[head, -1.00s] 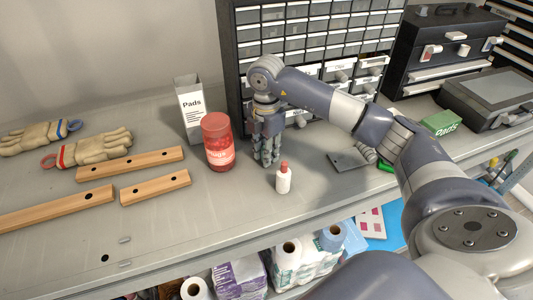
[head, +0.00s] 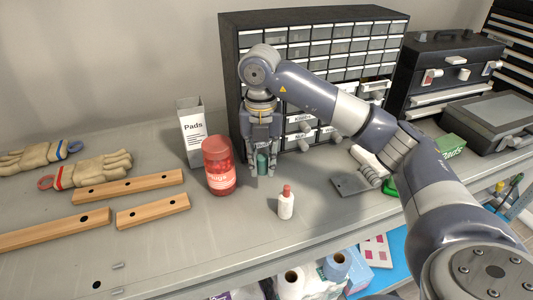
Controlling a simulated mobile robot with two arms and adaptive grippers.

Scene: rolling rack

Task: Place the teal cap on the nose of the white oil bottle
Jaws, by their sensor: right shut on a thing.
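The white oil bottle (head: 286,206) stands upright on the grey worktop, with a red tip at its top. My right gripper (head: 262,170) points down behind and a little left of the bottle, apart from it. Its fingers are shut on the small teal cap (head: 262,162), which shows between them. The fingers hide part of the cap. I cannot tell exactly how high above the worktop it is. My left gripper is not in view.
A red jar (head: 218,167) stands close left of my right gripper, with a Pads box (head: 192,135) behind it. A drawer cabinet (head: 232,75) rises behind. Wooden bars (head: 130,187) and gloves (head: 95,170) lie left. The worktop in front of the bottle is clear.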

